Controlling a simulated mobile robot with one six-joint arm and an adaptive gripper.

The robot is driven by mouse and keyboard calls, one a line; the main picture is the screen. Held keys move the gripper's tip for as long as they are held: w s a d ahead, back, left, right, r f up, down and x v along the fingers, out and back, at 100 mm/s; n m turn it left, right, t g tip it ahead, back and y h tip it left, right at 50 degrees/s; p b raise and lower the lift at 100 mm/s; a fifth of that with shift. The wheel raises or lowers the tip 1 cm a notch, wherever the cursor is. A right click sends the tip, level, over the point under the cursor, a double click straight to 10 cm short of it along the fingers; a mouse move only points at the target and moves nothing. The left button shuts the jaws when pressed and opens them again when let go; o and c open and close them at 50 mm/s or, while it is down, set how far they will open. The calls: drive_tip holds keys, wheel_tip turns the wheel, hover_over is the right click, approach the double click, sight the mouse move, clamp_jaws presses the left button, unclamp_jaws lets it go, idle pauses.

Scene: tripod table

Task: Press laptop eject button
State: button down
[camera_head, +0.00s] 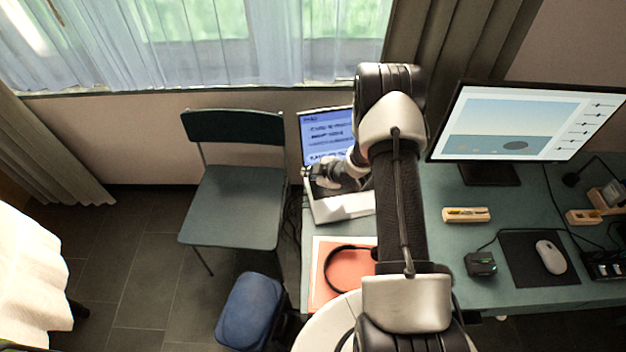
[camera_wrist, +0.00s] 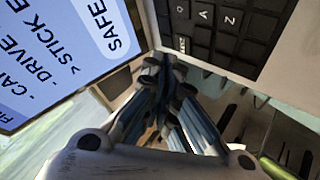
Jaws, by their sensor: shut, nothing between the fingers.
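The open laptop (camera_head: 345,210) stands on the desk's left end, its lit blue screen (camera_head: 326,133) facing the front. In the wrist view the screen (camera_wrist: 60,50) fills the upper left and the dark keyboard (camera_wrist: 225,30) the upper right. My gripper (camera_head: 316,172) is over the left part of the laptop, below the screen. In the wrist view its fingertips (camera_wrist: 160,65) are together and empty, close to the keyboard's corner near the screen. I cannot tell whether they touch the laptop. I cannot make out the eject button; the fingers may hide it.
A large monitor (camera_head: 520,122) stands right of my arm. A black headset (camera_head: 330,268) lies on an orange folder (camera_head: 348,262) in front of the laptop. A mouse (camera_head: 550,256) lies on a dark pad. A green chair (camera_head: 235,190) stands left of the desk.

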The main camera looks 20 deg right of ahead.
drive_tip(key=shift+r+p, duration=1.35)
drive_tip(key=shift+r, duration=0.95)
drive_tip(key=shift+w+r, duration=0.1)
drive_tip(key=shift+r, duration=0.05)
wheel_tip(320, 180, up, 12)
drive_tip(key=d+m+h, duration=0.2)
drive_tip(key=h, duration=0.1)
wheel_tip(320, 180, up, 9)
drive_tip(key=m+h, duration=0.1)
drive_tip(key=m, duration=0.1)
hover_over(311, 182)
drive_tip(key=s+d, duration=0.2)
drive_tip(key=s+a+r+m+g+h+b, duration=0.15)
drive_tip(key=s+a+r+m, duration=0.3)
drive_tip(key=s+r, duration=0.7)
drive_tip(key=s+a+m, duration=0.1)
drive_tip(key=s+a, duration=0.2)
drive_tip(key=s, duration=0.4)
drive_tip(key=s+a+r+m+g+y, duration=0.1)
drive_tip(key=s+a+m, duration=0.1)
drive_tip(key=s, duration=0.6)
drive_tip(key=s+a+r+m+g+y+b, duration=0.1)
drive_tip(key=s+a, duration=0.3)
drive_tip(key=s, duration=0.4)
